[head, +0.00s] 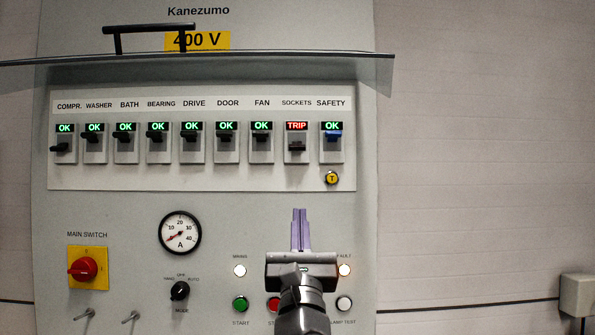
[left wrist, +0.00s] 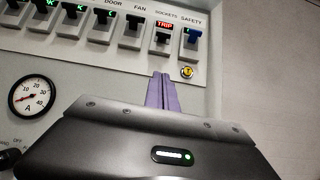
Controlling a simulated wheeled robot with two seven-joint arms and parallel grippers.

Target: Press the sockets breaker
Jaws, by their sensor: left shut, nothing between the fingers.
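The sockets breaker (head: 297,146) is in the row on the panel, under the label SOCKETS, with a red TRIP display. Its dark toggle sits lower than most of its neighbours' toggles. It also shows in the left wrist view (left wrist: 163,39). My left gripper (head: 300,211) is in front of the panel, below the sockets breaker and apart from it in the picture. Its purple fingers are shut with nothing between them and point up toward the breaker row. They also show in the left wrist view (left wrist: 162,76). My right gripper is not in view.
The safety breaker (head: 332,148) with a blue toggle is just right, above a yellow T button (head: 332,178). The fan breaker (head: 261,148) is just left, showing OK. A raised cover (head: 210,57) juts out above the row. A red main switch (head: 84,268) is lower left.

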